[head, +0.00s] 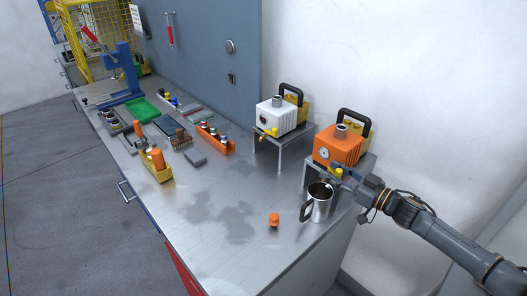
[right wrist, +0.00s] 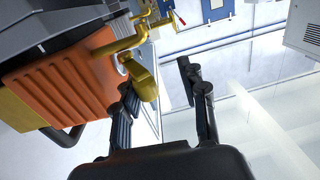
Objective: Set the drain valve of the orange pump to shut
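The orange pump (head: 335,152) sits on a small metal stand at the right of the bench, with a black carrying handle on top. In the right wrist view the pump (right wrist: 62,88) fills the left side and appears upside down. Its yellow drain valve (head: 339,172) is low on the front, partly covered by my gripper in the head view. In the right wrist view the yellow valve lever (right wrist: 144,80) lies close to the left finger; contact cannot be told. My right gripper (right wrist: 158,82) is open, its fingers apart. My left gripper is not in view.
A steel mug (head: 319,204) stands just below my right gripper, near an orange knob-like piece (head: 274,219). A white pump (head: 276,118) on its own stand (head: 287,138) is to the left. Trays and tools fill the bench's far end; the front middle is clear.

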